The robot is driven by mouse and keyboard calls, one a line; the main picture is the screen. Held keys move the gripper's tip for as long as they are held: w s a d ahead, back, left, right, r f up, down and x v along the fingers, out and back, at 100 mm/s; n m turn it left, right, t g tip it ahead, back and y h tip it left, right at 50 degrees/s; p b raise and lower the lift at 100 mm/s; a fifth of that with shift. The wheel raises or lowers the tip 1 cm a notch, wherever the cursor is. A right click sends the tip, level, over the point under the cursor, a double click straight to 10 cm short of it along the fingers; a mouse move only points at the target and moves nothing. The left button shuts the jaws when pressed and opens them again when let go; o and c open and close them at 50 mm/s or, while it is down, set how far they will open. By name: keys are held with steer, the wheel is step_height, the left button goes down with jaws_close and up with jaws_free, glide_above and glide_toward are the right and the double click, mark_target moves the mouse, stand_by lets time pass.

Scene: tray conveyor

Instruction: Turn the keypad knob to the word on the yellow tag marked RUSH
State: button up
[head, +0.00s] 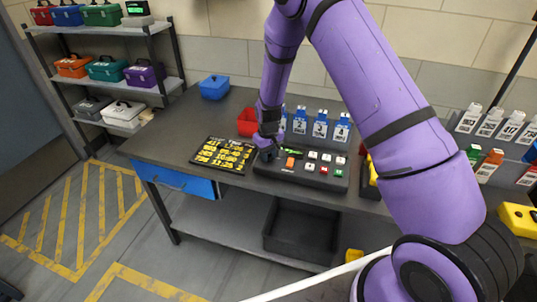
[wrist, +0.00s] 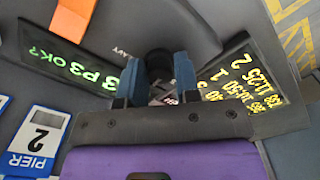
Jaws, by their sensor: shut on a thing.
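The dark keypad box (head: 312,180) lies on the table, with an orange key and several white, red and green keys on top. Its dark knob (wrist: 158,64) shows between my fingers in the wrist view. My gripper (wrist: 153,84) is shut on the knob; in the head view my gripper (head: 267,152) is at the box's left end and covers the knob. The word HEAVY is printed beside the knob; other words around it are hidden or unreadable. I cannot make out a yellow tag reading RUSH.
A black board with yellow lettering (head: 224,155) lies left of the keypad. Blue PIER tags (head: 320,126) stand behind it, one also close in the wrist view (wrist: 38,140). A blue bin (head: 214,88) and red bin (head: 247,122) sit behind. Numbered tags fill a rack at right.

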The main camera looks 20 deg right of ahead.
steer(key=shift+m, duration=0.5)
steer(key=o, duration=0.9)
steer(key=shift+r, duration=0.15)
step_height(320, 180, up, 11)
steer(key=shift+f, duration=0.2)
